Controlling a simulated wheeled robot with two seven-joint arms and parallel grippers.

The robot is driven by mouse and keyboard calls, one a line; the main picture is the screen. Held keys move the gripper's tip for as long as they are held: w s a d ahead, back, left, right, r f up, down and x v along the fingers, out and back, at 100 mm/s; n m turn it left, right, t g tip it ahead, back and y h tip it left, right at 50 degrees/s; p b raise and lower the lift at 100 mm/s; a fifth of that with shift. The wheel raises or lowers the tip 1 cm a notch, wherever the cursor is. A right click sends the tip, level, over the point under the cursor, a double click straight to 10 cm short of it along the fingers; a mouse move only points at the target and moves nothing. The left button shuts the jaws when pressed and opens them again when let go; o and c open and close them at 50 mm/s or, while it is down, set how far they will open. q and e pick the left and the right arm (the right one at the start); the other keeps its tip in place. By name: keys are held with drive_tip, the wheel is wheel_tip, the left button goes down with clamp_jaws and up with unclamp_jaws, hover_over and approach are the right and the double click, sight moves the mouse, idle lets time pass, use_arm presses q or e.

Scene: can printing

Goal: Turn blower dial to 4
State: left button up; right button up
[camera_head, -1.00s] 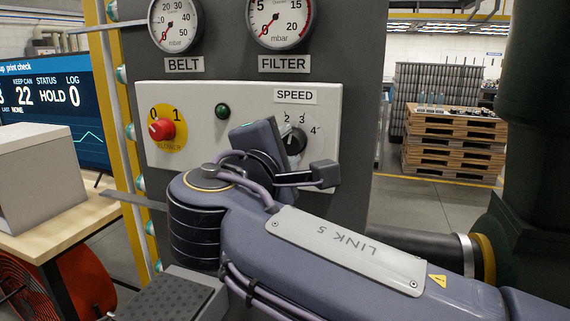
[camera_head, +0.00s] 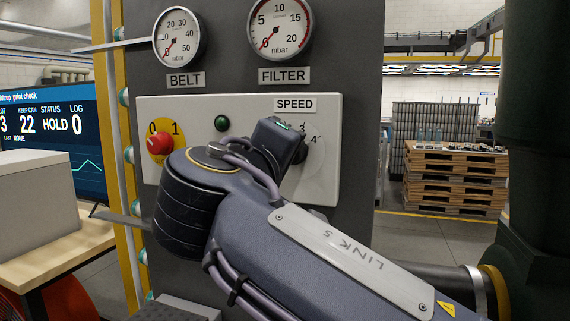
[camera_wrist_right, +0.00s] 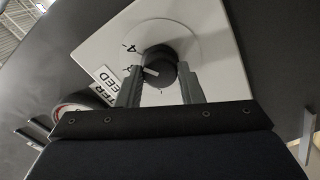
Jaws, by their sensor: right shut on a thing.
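The black blower dial (camera_head: 300,152) sits on the white panel below the SPEED label (camera_head: 295,105), with numerals 3 and 4 showing beside it. My right gripper partly hides it in the head view. In the right wrist view the dial (camera_wrist_right: 160,62) lies between the two fingers of my right gripper (camera_wrist_right: 160,84), which is shut on it. The dial's white pointer mark faces left there, roughly toward the numeral beside 4; its exact setting is hard to read. My left gripper is not in view.
A red knob (camera_head: 159,143) on a yellow plate marked 0 and 1 is left of my wrist. A green button (camera_head: 222,123) is above my wrist. BELT (camera_head: 176,38) and FILTER (camera_head: 280,28) gauges hang above. A dark column (camera_head: 545,130) stands at the right.

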drive_tip(key=shift+f+m, duration=0.1)
drive_tip(key=shift+m, duration=0.3)
drive_tip(key=o, duration=1)
drive_tip(key=shift+s, duration=0.15)
drive_tip(key=v, duration=0.7)
drive_tip(key=shift+s+b, duration=0.25)
drive_tip(key=shift+b, duration=0.2)
